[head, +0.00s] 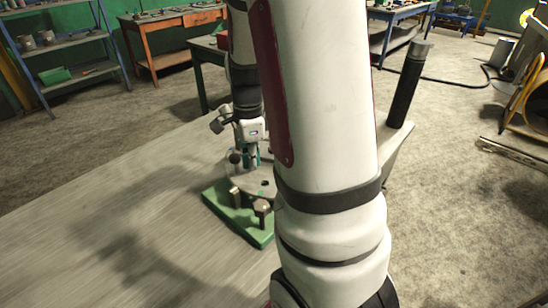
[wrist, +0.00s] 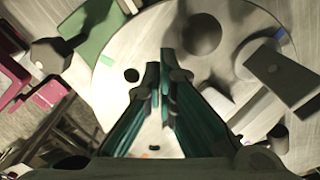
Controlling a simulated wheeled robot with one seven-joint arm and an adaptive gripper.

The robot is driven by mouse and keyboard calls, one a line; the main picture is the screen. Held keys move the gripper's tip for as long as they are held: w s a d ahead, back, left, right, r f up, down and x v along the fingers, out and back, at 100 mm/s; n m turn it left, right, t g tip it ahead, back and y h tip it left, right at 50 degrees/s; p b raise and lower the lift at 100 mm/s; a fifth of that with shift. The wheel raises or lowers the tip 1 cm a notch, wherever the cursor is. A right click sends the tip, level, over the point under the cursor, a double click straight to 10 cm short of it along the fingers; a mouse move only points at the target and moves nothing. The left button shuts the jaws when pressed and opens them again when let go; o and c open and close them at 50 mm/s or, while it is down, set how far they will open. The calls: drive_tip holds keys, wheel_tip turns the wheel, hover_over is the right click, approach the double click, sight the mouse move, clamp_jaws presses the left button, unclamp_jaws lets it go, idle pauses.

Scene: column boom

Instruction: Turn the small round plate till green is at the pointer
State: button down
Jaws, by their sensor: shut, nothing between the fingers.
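The round plate (head: 243,183) is pale grey and sits on a green base (head: 222,208) at the table's edge, partly hidden by my arm. In the wrist view the plate (wrist: 115,92) fills the middle, with a dark hole (wrist: 131,75) and a round grey knob (wrist: 202,33). A small green patch (wrist: 107,61) shows near its rim, and a small orange mark (wrist: 154,148) shows between my fingers. My gripper (wrist: 160,62) is shut and empty over the plate, near the knob. It also points down at the plate in the head view (head: 252,164). I cannot make out the pointer for certain.
A grey block (wrist: 283,72) stands over the plate's right side in the wrist view. Short posts (head: 262,208) rise by the plate's near side. The grey table (head: 110,215) is clear to the left. Shelves (head: 65,55) and benches (head: 172,35) stand behind.

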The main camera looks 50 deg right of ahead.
drive_tip(key=shift+w+d, duration=0.1)
drive_tip(key=shift+w, duration=0.35)
drive_tip(key=shift+w, duration=0.1)
drive_tip(key=shift+w+d, duration=0.3)
drive_tip(key=shift+w, duration=0.55)
drive_tip(key=shift+w+d+b, duration=0.35)
drive_tip(key=shift+w+d, duration=0.05)
drive_tip(key=shift+w, duration=0.3)
drive_tip(key=shift+s, duration=0.15)
drive_tip(key=shift+s+a+p, duration=0.25)
drive_tip(key=shift+s+p, duration=0.05)
